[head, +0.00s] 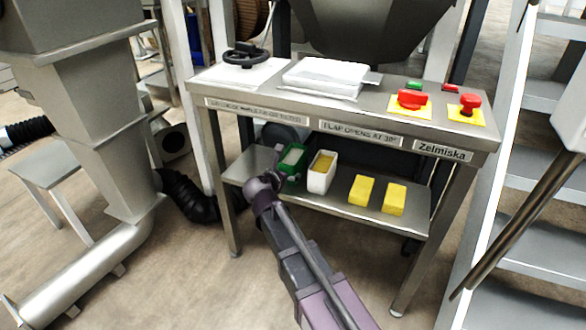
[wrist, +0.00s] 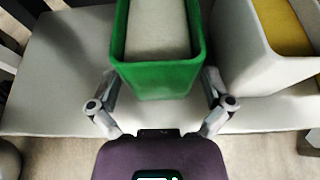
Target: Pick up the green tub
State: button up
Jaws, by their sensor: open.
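The green tub (head: 292,160) stands on the lower shelf of the metal stand, at the left end of a row of items. It holds something pale grey-white. In the wrist view the green tub (wrist: 158,78) is upright and straight ahead. My gripper (wrist: 160,92) is open, with one finger on each side of the tub's near end. I cannot tell whether the fingers touch it. In the head view my gripper (head: 268,183) is at the front left of the tub and hides part of it.
A white tub (head: 320,180) with yellow contents stands close to the right. Two yellow blocks (head: 362,189) (head: 395,198) lie further right on the shelf (head: 340,203). The stand's top (head: 300,98) overhangs the shelf. Bare shelf lies left of the green tub.

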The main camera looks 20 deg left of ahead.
jog(key=shift+b+x, duration=0.35)
jog(key=shift+x, duration=0.95)
jog(key=c, duration=1)
jog(key=shift+r, duration=0.25)
jog(key=shift+c, duration=0.2)
notch_tip(320, 180, up, 3)
jog(key=p, duration=0.3)
jog(key=shift+p, duration=0.3)
jog(key=shift+s+r, duration=0.25)
jog(key=s+a, duration=0.1)
jog(key=s, duration=1.6)
jog(key=shift+s+a+f, duration=0.25)
